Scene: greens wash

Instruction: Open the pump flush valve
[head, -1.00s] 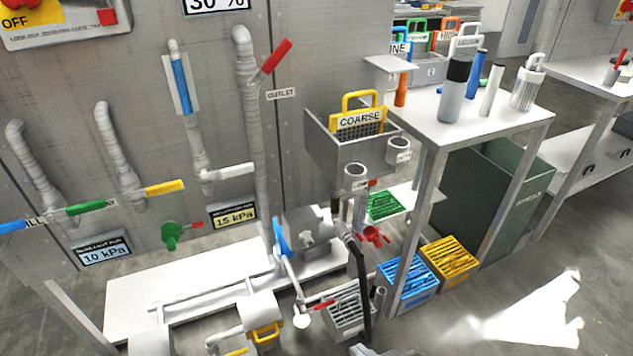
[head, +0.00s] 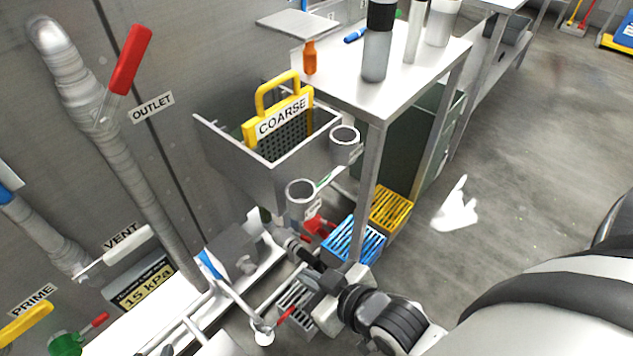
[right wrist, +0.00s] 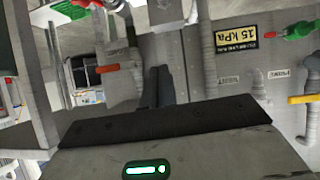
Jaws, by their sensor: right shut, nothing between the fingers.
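No label reading flush is legible, so I cannot tell which handle is the pump flush valve. A red valve (head: 318,225) sits below the grey basin, and a red lever (head: 286,315) sits low by the pump pipes. The grey pump block (head: 236,252) stands on a white bench. My right gripper (head: 284,238) is shut and empty, reaching in from the lower right, its tips near the pump block and basin underside. Contact cannot be judged. In the right wrist view its dark fingers (right wrist: 155,84) are together, with a red handle (right wrist: 107,68) to their left. My left gripper is not in view.
The outlet pipe has a red handle (head: 130,58); the vent has a white one (head: 118,250). The basin (head: 235,165) holds a yellow-handled COARSE screen (head: 284,120). A table (head: 350,95) stands right, above blue (head: 355,240) and yellow (head: 390,210) crates.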

